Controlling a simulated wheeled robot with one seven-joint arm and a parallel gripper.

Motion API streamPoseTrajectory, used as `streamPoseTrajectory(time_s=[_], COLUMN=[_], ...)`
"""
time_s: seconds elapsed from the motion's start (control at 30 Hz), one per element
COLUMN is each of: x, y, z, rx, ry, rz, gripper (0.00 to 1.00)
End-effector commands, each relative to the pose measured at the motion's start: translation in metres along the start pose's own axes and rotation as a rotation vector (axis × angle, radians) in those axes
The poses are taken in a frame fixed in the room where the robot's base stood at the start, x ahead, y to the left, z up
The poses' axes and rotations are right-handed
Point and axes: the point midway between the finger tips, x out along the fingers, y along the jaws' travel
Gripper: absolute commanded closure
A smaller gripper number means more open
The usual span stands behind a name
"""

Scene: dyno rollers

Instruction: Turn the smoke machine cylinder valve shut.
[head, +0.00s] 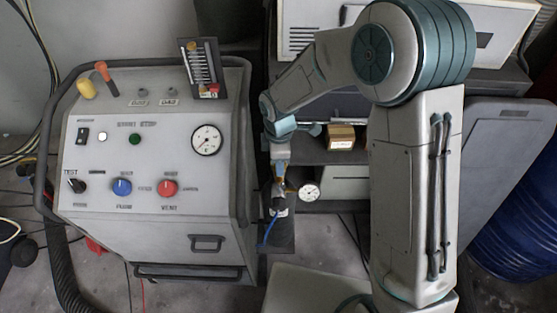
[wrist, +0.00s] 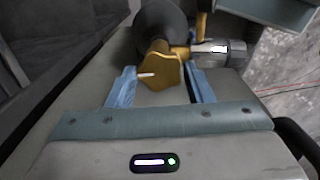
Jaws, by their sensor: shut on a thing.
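The cylinder valve has a brass lobed knob (wrist: 165,74) with a pale pointer mark on its left side. It sits on the end of a dark cylinder (wrist: 163,25) in the wrist view. My gripper (wrist: 159,68) has one blue finger on each side of the knob and is shut on it. In the head view my gripper (head: 279,172) reaches down to the cylinder top beside the grey machine. The knob is mostly hidden there by my gripper. A silver fitting (wrist: 222,54) joins the valve at the right.
The grey smoke machine (head: 200,235) with its control panel stands left of the arm. A round pressure gauge (head: 309,192) is just right of the valve. A blue hose (head: 268,233) hangs below. Shelves with a small cardboard box (head: 341,137) stand behind.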

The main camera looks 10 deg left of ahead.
Motion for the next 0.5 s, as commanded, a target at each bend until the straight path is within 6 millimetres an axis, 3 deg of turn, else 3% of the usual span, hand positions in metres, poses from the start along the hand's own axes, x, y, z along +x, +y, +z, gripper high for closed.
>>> streamPoseTrajectory(time_s=[0.5], x=[-0.0011], y=[0.0007], z=[0.0004], rx=[0.088], ry=[0.0], rz=[0.002], gripper=[0.76])
